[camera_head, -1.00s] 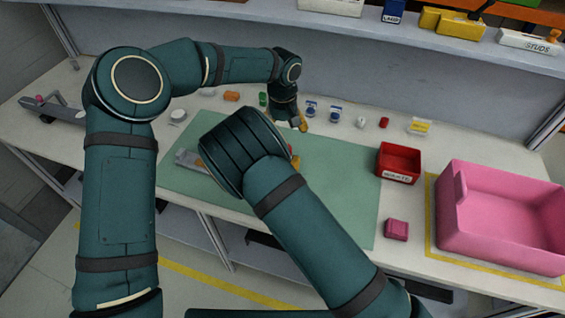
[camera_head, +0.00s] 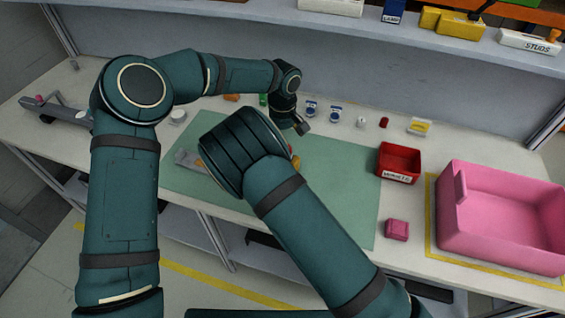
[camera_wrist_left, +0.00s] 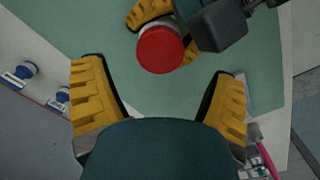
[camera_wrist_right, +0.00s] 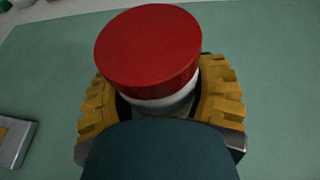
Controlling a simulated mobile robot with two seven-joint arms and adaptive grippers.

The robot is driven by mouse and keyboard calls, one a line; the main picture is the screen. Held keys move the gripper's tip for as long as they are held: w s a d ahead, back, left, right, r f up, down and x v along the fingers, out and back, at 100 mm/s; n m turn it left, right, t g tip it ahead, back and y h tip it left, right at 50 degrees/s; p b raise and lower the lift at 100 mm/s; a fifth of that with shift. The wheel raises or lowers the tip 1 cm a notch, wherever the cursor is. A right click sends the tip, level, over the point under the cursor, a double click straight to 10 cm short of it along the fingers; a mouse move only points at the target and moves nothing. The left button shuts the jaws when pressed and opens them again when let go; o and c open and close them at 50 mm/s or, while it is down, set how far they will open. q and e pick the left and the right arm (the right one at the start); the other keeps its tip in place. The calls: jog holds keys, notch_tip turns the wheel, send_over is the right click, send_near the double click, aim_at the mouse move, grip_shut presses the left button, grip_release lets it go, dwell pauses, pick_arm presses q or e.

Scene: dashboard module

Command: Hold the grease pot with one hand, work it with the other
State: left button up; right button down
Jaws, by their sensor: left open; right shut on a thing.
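The grease pot (camera_wrist_right: 150,55) has a red lid over a pale body. My right gripper (camera_wrist_right: 162,108) is shut around its body, below the lid, above the green mat. In the head view my right arm hides most of the pot. In the left wrist view the pot's red lid (camera_wrist_left: 160,50) faces the camera, with the yellow right fingers beside it. My left gripper (camera_wrist_left: 160,82) is open and empty, and the pot lies beyond its fingertips, apart from them. In the head view the left gripper (camera_head: 301,126) is over the back edge of the mat.
The green mat (camera_head: 335,190) has free room at its right. A red box (camera_head: 399,163), a pink block (camera_head: 397,230) and a large pink bin (camera_head: 500,215) stand to the right. Two blue-and-white items (camera_head: 335,114) stand behind. A grey metal part (camera_head: 187,158) lies on the mat.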

pick_arm(q)
jog(key=shift+f, duration=2.55)
jog(key=c, duration=1.3)
jog(key=m, duration=0.6)
jog(key=shift+m, duration=0.4)
jog(key=m, duration=0.6)
jog(key=shift+m, duration=0.3)
jog(key=o, duration=1.3)
